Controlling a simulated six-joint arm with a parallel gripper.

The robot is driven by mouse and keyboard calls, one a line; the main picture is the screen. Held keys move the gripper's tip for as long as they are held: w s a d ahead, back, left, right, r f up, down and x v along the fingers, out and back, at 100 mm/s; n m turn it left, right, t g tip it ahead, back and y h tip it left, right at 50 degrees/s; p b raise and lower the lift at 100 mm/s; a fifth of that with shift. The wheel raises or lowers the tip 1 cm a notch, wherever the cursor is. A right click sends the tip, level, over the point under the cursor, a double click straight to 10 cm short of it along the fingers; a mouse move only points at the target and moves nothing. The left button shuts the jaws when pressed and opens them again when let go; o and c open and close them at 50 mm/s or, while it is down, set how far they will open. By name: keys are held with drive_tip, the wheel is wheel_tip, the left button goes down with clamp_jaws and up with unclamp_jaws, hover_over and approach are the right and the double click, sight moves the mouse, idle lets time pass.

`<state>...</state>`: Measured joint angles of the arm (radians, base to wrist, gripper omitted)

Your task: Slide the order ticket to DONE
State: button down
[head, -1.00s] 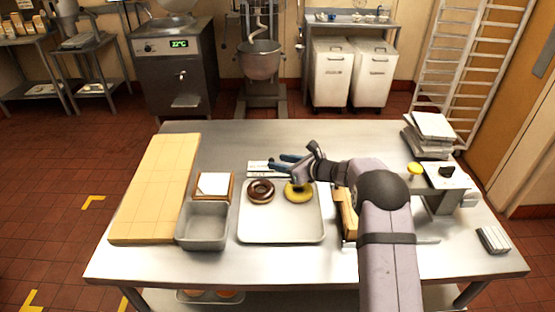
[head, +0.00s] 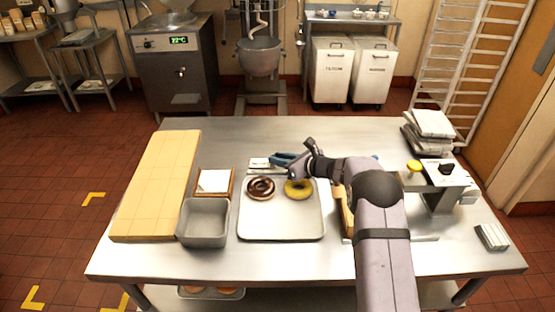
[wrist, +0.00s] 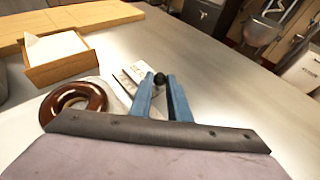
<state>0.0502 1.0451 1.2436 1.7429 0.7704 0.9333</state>
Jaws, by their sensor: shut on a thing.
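The order ticket strip (head: 259,164) is a small white printed piece behind the tray, left of my gripper (head: 277,160). In the wrist view, its printed white surfaces (wrist: 128,82) lie just left of my blue fingers (wrist: 160,88). My fingers are shut on a small dark round knob (wrist: 159,78) at the strip. The fingers hide part of the strip, and I cannot read its lettering or make out the DONE mark.
A metal tray (head: 281,230) holds a chocolate ring doughnut (head: 261,187) and a yellow one (head: 298,188), close in front of my gripper. A wooden box with white paper (head: 215,181) and a grey bin (head: 203,222) stand left. Table behind the strip is clear.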

drive_tip(key=d, duration=0.3)
drive_tip(key=shift+d+b, duration=0.25)
drive_tip(key=shift+b, duration=0.1)
drive_tip(key=c, duration=1.7)
unclamp_jaws()
drive_tip(key=shift+a, duration=0.1)
drive_tip(key=shift+o, duration=0.2)
drive_tip(key=shift+b+v, duration=1.25)
drive_tip(key=shift+v, duration=2.45)
